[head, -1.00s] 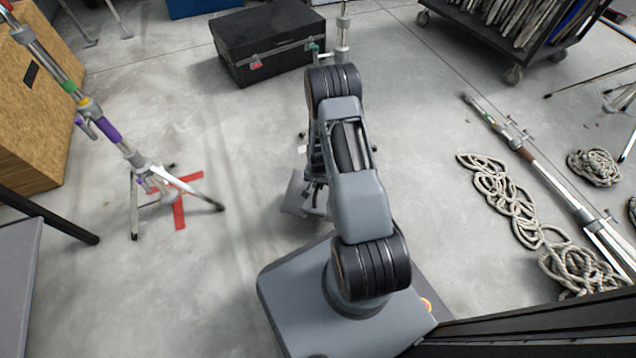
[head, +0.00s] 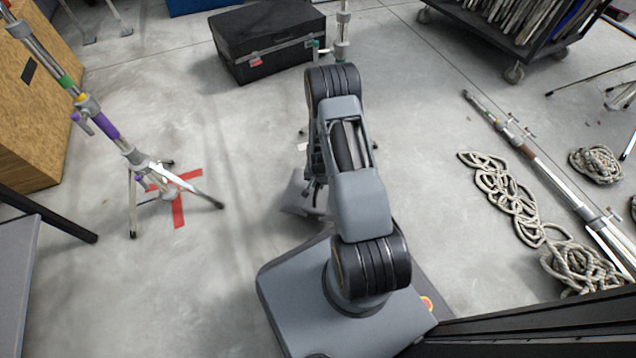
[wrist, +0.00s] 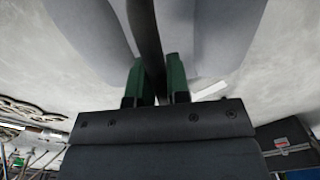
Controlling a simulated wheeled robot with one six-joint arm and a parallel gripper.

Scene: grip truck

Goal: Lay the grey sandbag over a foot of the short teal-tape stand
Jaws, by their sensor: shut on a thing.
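The grey sandbag (head: 297,196) hangs low beside my arm in the head view, partly hidden by it. In the wrist view its grey sides (wrist: 215,35) fill the top, with a dark strap (wrist: 146,35) between them. My gripper (wrist: 156,78) has green fingers shut on that strap. The short teal-tape stand (head: 343,38) stands beyond my arm in the head view, with its upper post and a teal part showing. My arm hides most of its lower part and feet. The bag appears apart from the stand, on the near side.
A taller stand with purple and green tape (head: 108,132) stands at left over a red floor cross (head: 179,211). Rope coils (head: 505,195) and a lying stand (head: 545,165) are at right.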

